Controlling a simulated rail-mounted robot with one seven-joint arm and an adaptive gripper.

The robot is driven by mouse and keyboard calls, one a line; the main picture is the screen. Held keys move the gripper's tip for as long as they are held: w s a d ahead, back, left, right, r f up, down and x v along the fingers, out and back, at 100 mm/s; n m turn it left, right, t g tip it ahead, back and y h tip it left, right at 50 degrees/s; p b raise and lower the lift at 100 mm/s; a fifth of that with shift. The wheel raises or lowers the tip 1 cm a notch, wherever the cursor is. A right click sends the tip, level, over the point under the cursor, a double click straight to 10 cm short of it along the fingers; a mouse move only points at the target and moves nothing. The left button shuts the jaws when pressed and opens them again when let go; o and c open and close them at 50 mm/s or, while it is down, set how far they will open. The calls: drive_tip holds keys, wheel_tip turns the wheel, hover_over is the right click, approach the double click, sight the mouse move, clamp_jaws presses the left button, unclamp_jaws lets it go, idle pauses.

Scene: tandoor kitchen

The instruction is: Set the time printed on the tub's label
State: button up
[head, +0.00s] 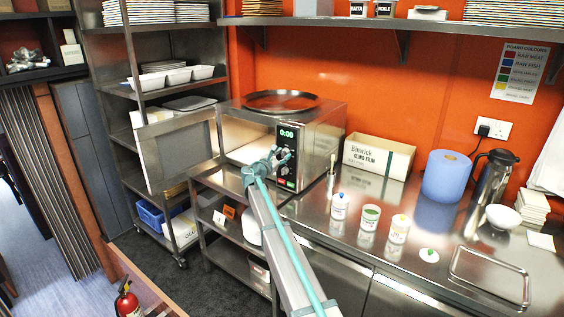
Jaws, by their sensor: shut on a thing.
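The microwave oven (323,121) stands on the steel counter at the centre, and its display (287,133) reads 0:00. Its door (178,153) hangs open to the left. My gripper (281,157) is at the oven's control panel, below the display, shut on what appears to be the dial; the fingers hide most of it. Small white labelled tubs stand right of the oven: one with a blue top (339,208), one with a green top (368,219) and one with a yellow top (398,230). Their label print is too small to read.
A cling film box (378,155), a blue roll (447,177), a steel flask (488,190) and a wire-rimmed tray (489,278) are on the counter. A round dark tray (281,102) lies on the oven. A shelf (420,25) runs above.

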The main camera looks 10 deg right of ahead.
drive_tip(key=m+b, duration=0.1)
drive_tip(key=b, duration=0.2)
drive_tip(key=f+m+b, duration=0.1)
drive_tip(key=m+b, duration=0.1)
drive_tip(key=b, duration=0.1)
drive_tip(key=shift+m+b, duration=0.3)
drive_tip(key=shift+b, duration=0.1)
drive_tip(key=m+b, duration=0.5)
drive_tip(key=b, duration=0.4)
drive_tip(key=shift+m+h, duration=0.3)
drive_tip(key=m+b, duration=0.2)
drive_tip(key=b, duration=0.1)
drive_tip(key=m+b, duration=0.5)
drive_tip(key=b, duration=0.1)
drive_tip(key=shift+a+r+h+b, duration=0.1)
drive_tip(key=shift+r+h+b, duration=0.2)
drive_tip(key=shift+h, duration=0.1)
drive_tip(key=shift+r+m, duration=0.15)
drive_tip(key=shift+m, duration=0.25)
drive_tip(key=o, duration=1.2)
drive_tip(key=shift+c, duration=0.2)
